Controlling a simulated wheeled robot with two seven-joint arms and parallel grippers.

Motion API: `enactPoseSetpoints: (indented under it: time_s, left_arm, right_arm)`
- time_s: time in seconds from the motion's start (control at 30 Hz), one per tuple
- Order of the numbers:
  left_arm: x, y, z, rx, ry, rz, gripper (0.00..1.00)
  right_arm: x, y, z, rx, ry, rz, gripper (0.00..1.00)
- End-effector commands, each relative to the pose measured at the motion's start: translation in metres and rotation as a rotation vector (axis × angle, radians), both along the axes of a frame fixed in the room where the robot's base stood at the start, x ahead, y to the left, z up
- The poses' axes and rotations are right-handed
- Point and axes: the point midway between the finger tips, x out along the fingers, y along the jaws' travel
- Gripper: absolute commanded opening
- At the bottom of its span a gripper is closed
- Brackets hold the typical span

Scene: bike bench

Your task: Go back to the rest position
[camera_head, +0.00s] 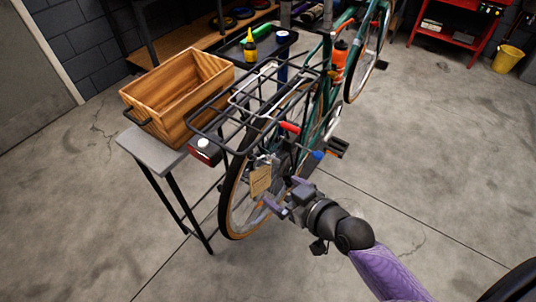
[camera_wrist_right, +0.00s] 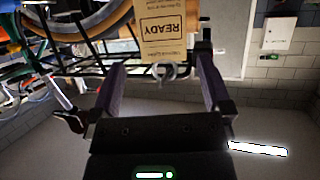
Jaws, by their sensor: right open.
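My right gripper (camera_head: 282,194) is open beside the bike's rear wheel, just to the lower right of a tan tag (camera_head: 261,180). The tag hangs near the wheel, below the rear rack (camera_head: 262,98). In the right wrist view the two purple fingers of the gripper (camera_wrist_right: 160,72) stand wide apart. The tag (camera_wrist_right: 163,38), printed READY, shows beyond them, with a pale ring (camera_wrist_right: 163,71) at its edge between the fingers. I see nothing gripped. My left gripper is out of view.
The green bike (camera_head: 326,90) stands in the middle. A wooden crate (camera_head: 180,115) sits on a small grey table (camera_head: 148,150) at left. A red cart (camera_head: 450,38) and a yellow bucket (camera_head: 507,59) stand at back right. The floor at right is largely clear.

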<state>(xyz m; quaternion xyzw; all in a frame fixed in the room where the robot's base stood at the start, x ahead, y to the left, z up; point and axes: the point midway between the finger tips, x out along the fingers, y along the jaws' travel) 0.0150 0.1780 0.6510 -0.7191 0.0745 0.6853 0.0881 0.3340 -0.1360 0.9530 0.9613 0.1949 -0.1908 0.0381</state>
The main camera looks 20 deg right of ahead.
Motion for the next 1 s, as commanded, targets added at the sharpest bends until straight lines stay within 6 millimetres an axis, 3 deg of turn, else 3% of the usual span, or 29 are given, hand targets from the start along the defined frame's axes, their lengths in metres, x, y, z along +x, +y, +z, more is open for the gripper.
enactPoseSetpoints:
  time_s: [0.07, 0.13, 0.17, 0.23, 0.3, 0.37, 0.4, 0.5, 0.6, 0.7, 0.8, 1.0]
  left_arm:
    - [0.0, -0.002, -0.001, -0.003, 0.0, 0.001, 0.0]
    - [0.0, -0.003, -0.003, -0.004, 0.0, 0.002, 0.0]
    - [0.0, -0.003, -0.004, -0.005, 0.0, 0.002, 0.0]
    - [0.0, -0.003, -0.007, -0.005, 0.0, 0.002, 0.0]
    - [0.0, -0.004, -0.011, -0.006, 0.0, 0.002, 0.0]
    - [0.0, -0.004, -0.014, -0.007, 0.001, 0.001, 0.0]
    - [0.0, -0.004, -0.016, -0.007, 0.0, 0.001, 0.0]
    - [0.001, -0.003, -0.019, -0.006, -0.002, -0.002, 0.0]
    - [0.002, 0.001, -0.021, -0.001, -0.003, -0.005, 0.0]
    - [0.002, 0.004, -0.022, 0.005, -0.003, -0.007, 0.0]
    - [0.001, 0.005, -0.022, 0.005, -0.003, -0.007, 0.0]
    - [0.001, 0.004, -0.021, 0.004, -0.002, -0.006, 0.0]
  right_arm:
    - [-0.001, -0.001, -0.005, -0.003, 0.01, -0.005, 1.0]
    - [-0.005, -0.007, -0.03, -0.018, 0.066, -0.033, 1.0]
    - [-0.01, -0.011, -0.049, -0.031, 0.109, -0.053, 1.0]
    - [-0.031, -0.024, -0.108, -0.072, 0.248, -0.111, 1.0]
    - [-0.069, -0.036, -0.173, -0.13, 0.413, -0.164, 1.0]
    - [-0.112, -0.043, -0.222, -0.181, 0.555, -0.192, 1.0]
    - [-0.142, -0.045, -0.248, -0.213, 0.645, -0.202, 1.0]
    - [-0.219, -0.046, -0.295, -0.288, 0.844, -0.202, 1.0]
    - [-0.278, -0.045, -0.316, -0.34, 0.981, -0.182, 1.0]
    - [-0.311, -0.043, -0.323, -0.367, 1.055, -0.166, 1.0]
    - [-0.321, -0.043, -0.324, -0.375, 1.075, -0.161, 1.0]
    - [-0.32, -0.043, -0.324, -0.374, 1.074, -0.161, 1.0]
